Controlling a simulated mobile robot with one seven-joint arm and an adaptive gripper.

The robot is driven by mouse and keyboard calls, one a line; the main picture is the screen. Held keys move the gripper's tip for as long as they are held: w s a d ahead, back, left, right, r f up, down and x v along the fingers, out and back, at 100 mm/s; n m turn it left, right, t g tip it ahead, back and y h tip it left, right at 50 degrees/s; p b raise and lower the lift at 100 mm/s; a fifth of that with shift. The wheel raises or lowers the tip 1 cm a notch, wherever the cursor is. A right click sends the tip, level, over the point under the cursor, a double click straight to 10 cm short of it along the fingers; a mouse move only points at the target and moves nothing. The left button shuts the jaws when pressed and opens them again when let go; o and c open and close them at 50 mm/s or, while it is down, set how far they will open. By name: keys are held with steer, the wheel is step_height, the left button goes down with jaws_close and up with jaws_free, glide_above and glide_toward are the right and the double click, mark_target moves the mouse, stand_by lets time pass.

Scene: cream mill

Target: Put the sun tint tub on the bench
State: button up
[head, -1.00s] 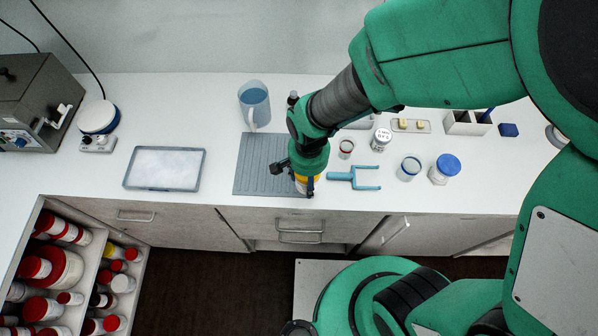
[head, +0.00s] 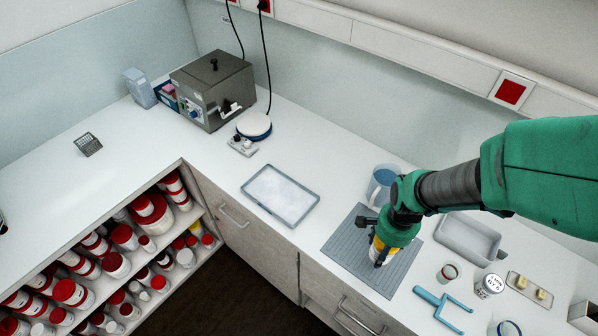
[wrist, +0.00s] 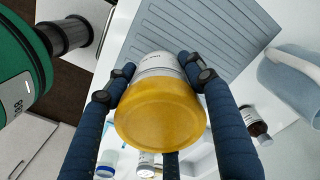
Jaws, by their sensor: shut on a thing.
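A white tub with a yellow lid (wrist: 160,115), which fits the sun tint tub, is between the fingers of my gripper (wrist: 157,75) in the wrist view. The fingers press on its two sides. Its label is too small to read. In the head view my gripper (head: 380,257) is over the grey ribbed mat (head: 345,252) on the white bench (head: 225,172), and the tub's yellow part (head: 377,244) shows beside the fingers. I cannot tell whether the tub touches the mat.
A shallow white tray (head: 281,195) lies left. Shelves (head: 160,235) hold red-lidded tubs. The left bench is mostly clear.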

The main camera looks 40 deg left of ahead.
steer(key=shift+n, duration=0.7)
steer(key=w+a+p, duration=0.2)
steer(key=a, duration=0.7)
steer(key=w+a+f+p, duration=0.1)
steer(key=w+a+p, duration=0.1)
steer(key=a, duration=0.7)
steer(key=w+a+f+p, duration=0.1)
steer(key=w+a+p, duration=0.2)
steer(key=a, duration=0.6)
steer(key=shift+w+a, duration=0.35)
steer(key=shift+w, duration=0.25)
steer(key=shift+w+a, duration=0.1)
steer(key=p, duration=0.1)
glide_above(312, 168)
steer(key=shift+w+f, duration=0.1)
steer(key=shift+f, duration=0.65)
steer(key=shift+f, duration=0.1)
steer(key=shift+f+p, duration=0.45)
steer(key=shift+f, duration=1.2)
steer(key=shift+f, duration=0.2)
